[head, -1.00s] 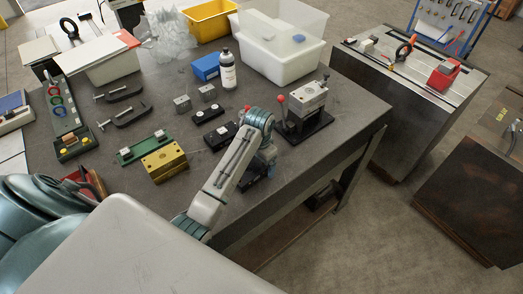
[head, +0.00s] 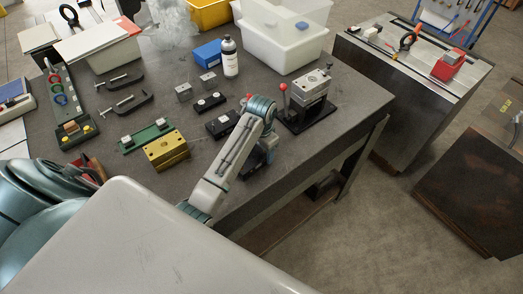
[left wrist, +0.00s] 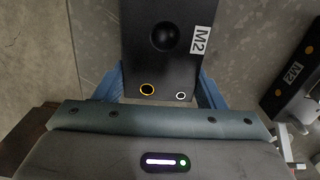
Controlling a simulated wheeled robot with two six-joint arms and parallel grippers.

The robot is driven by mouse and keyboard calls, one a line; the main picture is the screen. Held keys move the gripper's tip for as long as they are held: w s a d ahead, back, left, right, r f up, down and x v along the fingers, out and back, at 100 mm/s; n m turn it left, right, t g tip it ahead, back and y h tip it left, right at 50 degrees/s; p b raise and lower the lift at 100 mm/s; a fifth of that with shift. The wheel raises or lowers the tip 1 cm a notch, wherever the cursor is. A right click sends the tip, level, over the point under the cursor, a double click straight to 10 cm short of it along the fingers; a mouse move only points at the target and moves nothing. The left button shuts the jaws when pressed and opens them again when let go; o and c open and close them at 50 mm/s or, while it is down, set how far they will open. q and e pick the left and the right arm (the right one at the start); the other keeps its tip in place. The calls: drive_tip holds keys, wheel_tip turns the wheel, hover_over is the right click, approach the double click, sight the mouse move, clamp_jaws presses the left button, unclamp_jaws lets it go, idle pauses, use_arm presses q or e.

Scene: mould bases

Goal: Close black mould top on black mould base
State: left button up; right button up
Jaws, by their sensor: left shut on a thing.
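My left gripper (left wrist: 162,88) has its blue fingers shut on a black block marked M2, the black mould top (left wrist: 165,65). The block has a dark round recess or dome, an orange-ringed spot and a white-ringed spot. In the head view my left arm covers most of the gripper and block near the table's front edge. A second black piece marked M2, which looks like the black mould base (left wrist: 293,85), lies apart to the right in the wrist view, with yellow spots. In the head view a black piece with light marks (head: 221,124) lies just left of my arm. My right gripper is not visible.
A gold block (head: 166,150) and a green plate (head: 146,136) lie left of my arm. Another black piece (head: 208,103) lies behind. A small press with a red-knobbed lever (head: 305,100) stands right. A white bottle (head: 230,58) and blue box (head: 208,54) stand farther back.

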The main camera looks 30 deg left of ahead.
use_arm(q)
drive_tip(key=shift+r, duration=1.4)
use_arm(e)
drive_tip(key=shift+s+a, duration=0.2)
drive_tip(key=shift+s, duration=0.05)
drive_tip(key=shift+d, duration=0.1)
